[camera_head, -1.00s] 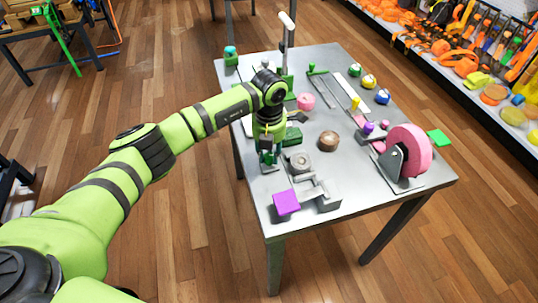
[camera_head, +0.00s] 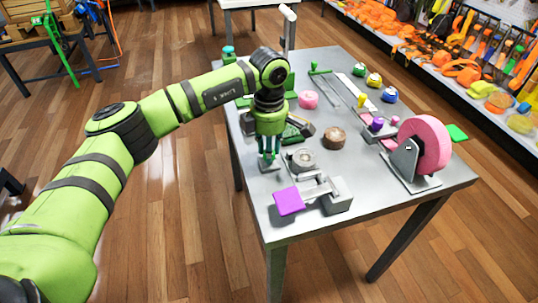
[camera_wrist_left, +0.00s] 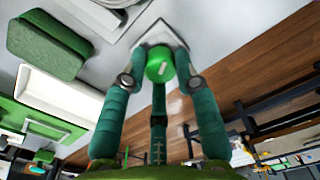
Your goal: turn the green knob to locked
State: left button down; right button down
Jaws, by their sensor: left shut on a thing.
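The green knob (camera_wrist_left: 159,66) shows in the left wrist view as a small round cap with a pale line on its face. It stands on a pale plate (camera_wrist_left: 153,36). The fingers of my left gripper (camera_wrist_left: 160,78) are on both sides of it, shut on it. In the head view my left gripper (camera_head: 269,150) points down at the table's near left edge, over the small grey plate (camera_head: 275,168). The knob is mostly hidden there by the fingers. I cannot read any locked marking. My right gripper is in neither view.
The grey table (camera_head: 400,205) is crowded. A large pink wheel (camera_head: 425,146) stands at the right. A tall post (camera_head: 288,28) rises at the back.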

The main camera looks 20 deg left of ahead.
pick_arm(q)
jog(key=m+b, duration=0.1)
jog(key=m, duration=0.2)
jog(key=shift+f+b, duration=0.1)
jog(key=shift+b, duration=0.3)
jog(key=shift+m+b, duration=0.45)
jog(key=shift+m, duration=0.85)
jog(key=c, duration=0.9)
grip_release()
jog(key=shift+c, duration=0.2)
notch_tip(320, 180, up, 12)
